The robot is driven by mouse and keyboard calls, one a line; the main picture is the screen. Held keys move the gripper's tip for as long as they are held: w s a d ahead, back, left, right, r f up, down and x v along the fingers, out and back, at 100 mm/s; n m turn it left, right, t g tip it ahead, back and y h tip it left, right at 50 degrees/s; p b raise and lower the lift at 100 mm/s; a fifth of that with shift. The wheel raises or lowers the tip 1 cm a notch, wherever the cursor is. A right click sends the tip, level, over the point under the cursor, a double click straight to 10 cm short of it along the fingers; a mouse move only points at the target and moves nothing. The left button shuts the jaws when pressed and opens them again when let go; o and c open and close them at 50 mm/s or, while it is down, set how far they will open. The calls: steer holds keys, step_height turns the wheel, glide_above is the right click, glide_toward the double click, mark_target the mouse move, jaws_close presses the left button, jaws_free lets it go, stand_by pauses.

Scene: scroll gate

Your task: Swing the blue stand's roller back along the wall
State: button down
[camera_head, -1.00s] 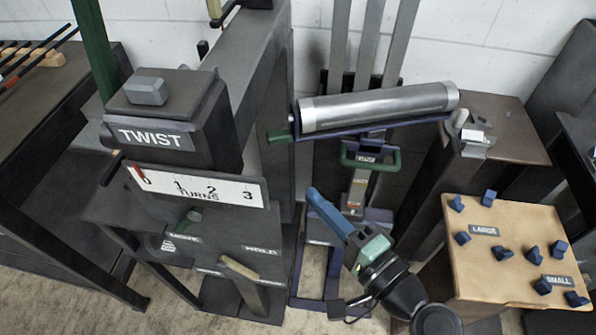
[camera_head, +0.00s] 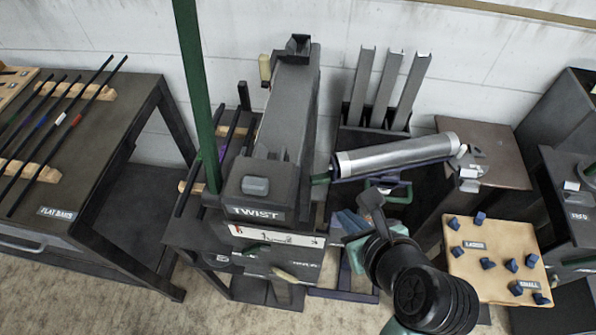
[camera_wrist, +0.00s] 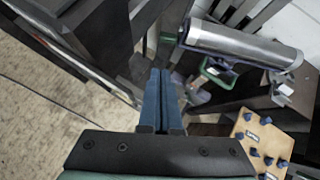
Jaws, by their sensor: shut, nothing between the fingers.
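The silver roller (camera_head: 398,155) lies in a dark blue cradle of the blue stand (camera_head: 345,285), in front of the wall. It reaches from beside the TWIST machine to the small pedestal at right, its right end slightly higher in the picture. A green handle (camera_head: 388,188) hangs under the roller's middle. In the wrist view the roller (camera_wrist: 240,45) is at upper right, with the green handle (camera_wrist: 212,78) below its left part. My gripper (camera_wrist: 161,72) is shut and empty, its blue fingers together, left of the handle and apart from it. My wrist hides part of the stand in the head view.
The TWIST machine (camera_head: 265,185) stands close to the roller's left end. A pedestal (camera_head: 485,160) is by its right end. Upright grey channels (camera_head: 385,85) stand in a rack behind it. A tan board (camera_head: 495,262) with blue knobs is at right. Floor shows at lower left.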

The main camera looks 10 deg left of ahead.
mark_target(318, 185)
steer(key=w+a+f+m+b, duration=0.1)
steer(key=w+a+f, duration=0.4)
steer(key=w+f, duration=0.7)
steer(key=shift+w+f+h, duration=0.4)
steer(key=shift+f, duration=0.15)
